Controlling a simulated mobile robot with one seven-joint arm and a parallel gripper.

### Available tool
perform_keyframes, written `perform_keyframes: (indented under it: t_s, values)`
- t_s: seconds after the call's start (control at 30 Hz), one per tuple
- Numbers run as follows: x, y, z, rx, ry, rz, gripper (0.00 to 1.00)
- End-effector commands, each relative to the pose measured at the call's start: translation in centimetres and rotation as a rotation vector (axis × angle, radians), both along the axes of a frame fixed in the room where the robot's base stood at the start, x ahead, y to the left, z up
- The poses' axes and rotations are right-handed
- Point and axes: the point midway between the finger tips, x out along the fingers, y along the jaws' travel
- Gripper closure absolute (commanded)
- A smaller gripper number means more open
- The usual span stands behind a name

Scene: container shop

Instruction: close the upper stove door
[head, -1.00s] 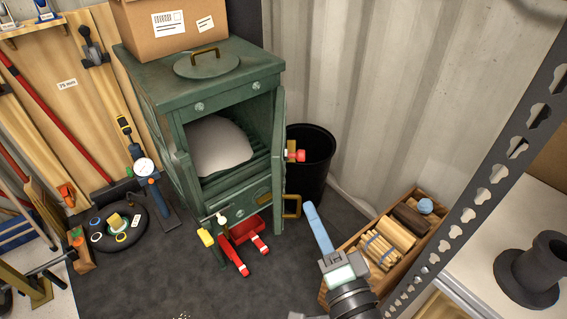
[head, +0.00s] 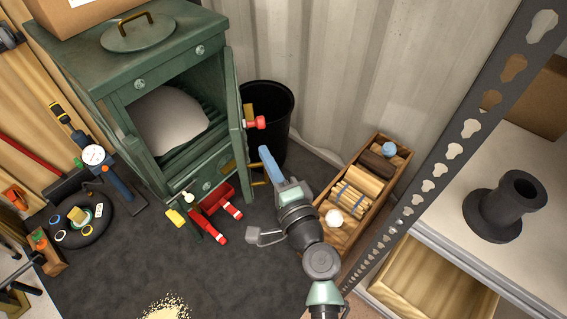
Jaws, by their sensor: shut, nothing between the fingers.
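The green stove (head: 125,67) stands at the upper left in the head view. Its upper compartment is open and shows a pale grey rounded lump (head: 170,122). The upper door (head: 236,112) is swung out at the opening's right side, seen almost edge-on, with a red knob (head: 256,123) on its right side. My gripper (head: 266,156) has blue fingers pressed together and empty. In the picture it is just right of and below the red knob, in front of the black bin. I cannot tell whether it touches the door.
A black bin (head: 272,100) stands behind the door. A wooden crate (head: 383,205) of wood pieces lies right of my arm, beside a perforated grey post (head: 441,170). Red-handled items (head: 215,222) are at the stove's front. The dark floor (head: 115,262) in front is mostly clear.

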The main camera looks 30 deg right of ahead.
Motion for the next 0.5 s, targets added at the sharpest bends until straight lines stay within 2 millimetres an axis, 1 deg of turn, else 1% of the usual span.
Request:
perform_keyframes:
  t_s: [0.03, 0.1, 0.2, 0.5]
  values:
    - [0.2, 0.7, 0.1, -0.001, 0.0, 0.001, 1.0]
    - [0.4, 1.4, 0.2, -0.002, -0.001, 0.0, 1.0]
    - [0.6, 1.9, 0.2, -0.002, -0.002, -0.001, 1.0]
    - [0.7, 2.2, 0.1, -0.002, -0.002, -0.002, 1.0]
